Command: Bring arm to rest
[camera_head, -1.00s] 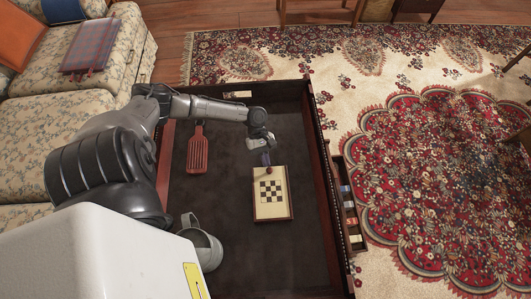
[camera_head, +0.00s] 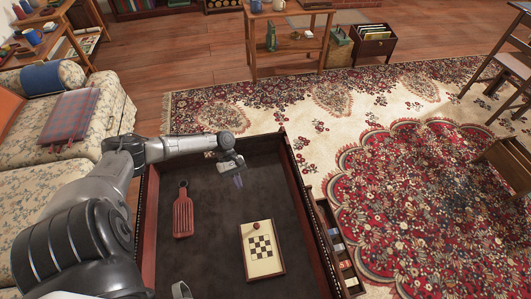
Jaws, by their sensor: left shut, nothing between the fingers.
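My left arm comes in from the left, and its gripper (camera_head: 238,181) hangs over the dark-lined tray table, shut and empty. It is above and left of the checkered board box (camera_head: 262,249) and apart from it. A small brown round piece (camera_head: 256,228) sits on the top edge of the box.
The tray table (camera_head: 291,180) has raised wooden edges and holds a red slotted paddle (camera_head: 183,215). A floral sofa (camera_head: 110,105) stands left. A patterned rug (camera_head: 430,190) lies right, with a side table (camera_head: 290,42) behind.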

